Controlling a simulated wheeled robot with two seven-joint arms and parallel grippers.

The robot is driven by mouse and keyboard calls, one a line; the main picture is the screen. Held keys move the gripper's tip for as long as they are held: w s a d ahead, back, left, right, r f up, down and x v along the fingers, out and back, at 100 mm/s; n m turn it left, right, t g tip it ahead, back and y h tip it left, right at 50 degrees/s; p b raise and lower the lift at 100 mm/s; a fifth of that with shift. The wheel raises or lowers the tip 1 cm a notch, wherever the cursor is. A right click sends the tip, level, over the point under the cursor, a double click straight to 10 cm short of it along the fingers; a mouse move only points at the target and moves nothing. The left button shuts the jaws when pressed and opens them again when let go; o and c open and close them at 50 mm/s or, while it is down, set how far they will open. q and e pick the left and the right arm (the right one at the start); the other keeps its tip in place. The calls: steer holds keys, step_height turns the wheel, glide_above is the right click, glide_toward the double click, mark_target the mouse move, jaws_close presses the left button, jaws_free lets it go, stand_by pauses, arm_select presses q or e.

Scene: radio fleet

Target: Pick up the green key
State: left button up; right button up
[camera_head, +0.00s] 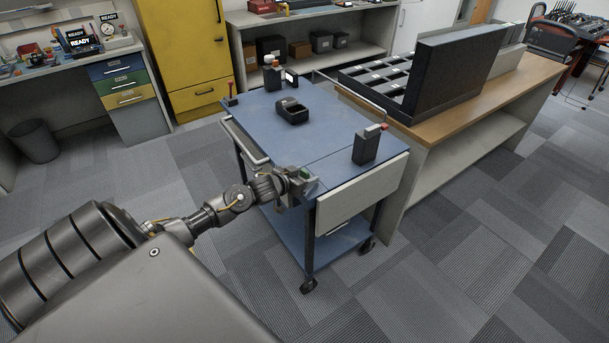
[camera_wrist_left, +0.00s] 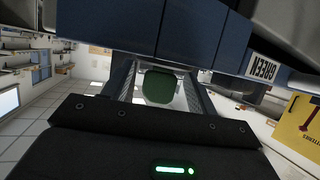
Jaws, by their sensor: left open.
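The green key (camera_head: 305,171) shows as a small green patch at the near edge of the blue cart (camera_head: 322,125), beside my left gripper (camera_head: 301,178). In the left wrist view the green key (camera_wrist_left: 160,86) is a dark green rounded piece between the two fingers of my left gripper (camera_wrist_left: 160,74). The fingers stand apart on either side of it; I cannot tell whether either touches it. A white label reading GREEN (camera_wrist_left: 262,67) is on the blue edge to the right. My right gripper is out of view.
On the cart are a black radio with a red top (camera_head: 366,146), a black charger cup (camera_head: 291,110) and dark devices (camera_head: 272,78) at the back. A wooden bench (camera_head: 480,100) with an open black case (camera_head: 455,72) adjoins the right side. Carpet at front right is clear.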

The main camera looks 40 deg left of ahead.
mark_target(304, 170)
arm_select(q)
steer(key=shift+c, duration=0.5)
steer(key=c, duration=1)
steer(key=shift+r, duration=0.1)
step_height(304, 170, up, 10)
steer(key=shift+f, duration=0.15)
